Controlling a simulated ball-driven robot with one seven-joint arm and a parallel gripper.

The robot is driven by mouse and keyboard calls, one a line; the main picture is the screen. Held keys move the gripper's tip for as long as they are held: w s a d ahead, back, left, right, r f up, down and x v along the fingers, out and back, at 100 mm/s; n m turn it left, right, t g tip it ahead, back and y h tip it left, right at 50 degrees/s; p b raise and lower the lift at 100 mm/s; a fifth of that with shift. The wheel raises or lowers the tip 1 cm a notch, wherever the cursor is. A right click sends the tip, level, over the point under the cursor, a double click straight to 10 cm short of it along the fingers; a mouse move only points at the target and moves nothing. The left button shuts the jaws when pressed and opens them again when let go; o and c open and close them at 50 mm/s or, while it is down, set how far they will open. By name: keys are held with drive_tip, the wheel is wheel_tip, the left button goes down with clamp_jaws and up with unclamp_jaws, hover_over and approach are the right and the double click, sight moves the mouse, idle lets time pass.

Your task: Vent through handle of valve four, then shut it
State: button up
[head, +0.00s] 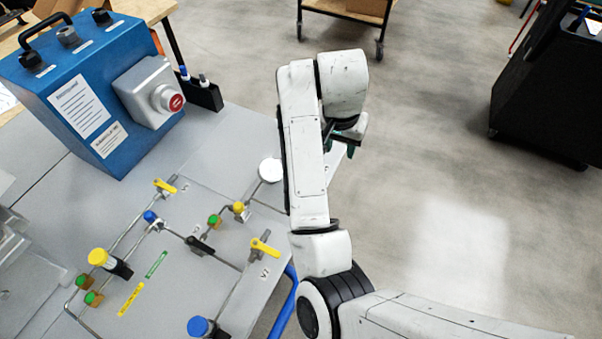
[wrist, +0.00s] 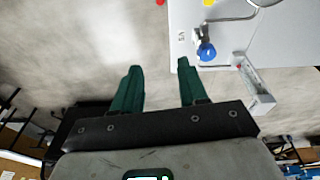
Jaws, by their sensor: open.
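A grey panel (head: 190,290) carries pipes and several valves in the head view. One yellow lever handle (head: 265,247) sits near the panel's right edge, beside a small label I cannot read for certain. Another yellow lever (head: 165,186) is farther back, and a black lever handle (head: 200,246) lies between them. I cannot tell which is valve four. My gripper (head: 350,146) is beyond the panel's right edge, over the floor, partly hidden by my arm. In the wrist view its green fingers (wrist: 159,66) are apart and empty, with a blue knob (wrist: 206,50) beyond the right finger.
A blue box with a red button (head: 172,102) stands at the panel's back left. Blue-capped (head: 200,327) and yellow-capped (head: 99,257) fittings rise from the panel. A black cabinet (head: 545,95) stands at right. The floor (head: 440,200) right of the panel is open.

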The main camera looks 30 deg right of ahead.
drive_tip(key=w+a+r+m+g+y, duration=0.1)
drive_tip(key=w+a+r+y, duration=0.15)
drive_tip(key=a, duration=0.55)
drive_tip(key=shift+h, duration=0.35)
drive_tip(key=f+b, duration=0.3)
drive_tip(key=f, duration=0.6)
drive_tip(key=shift+a+b, duration=0.2)
drive_tip(key=shift+b, duration=0.2)
drive_tip(key=shift+f, duration=1.25)
clamp_jaws()
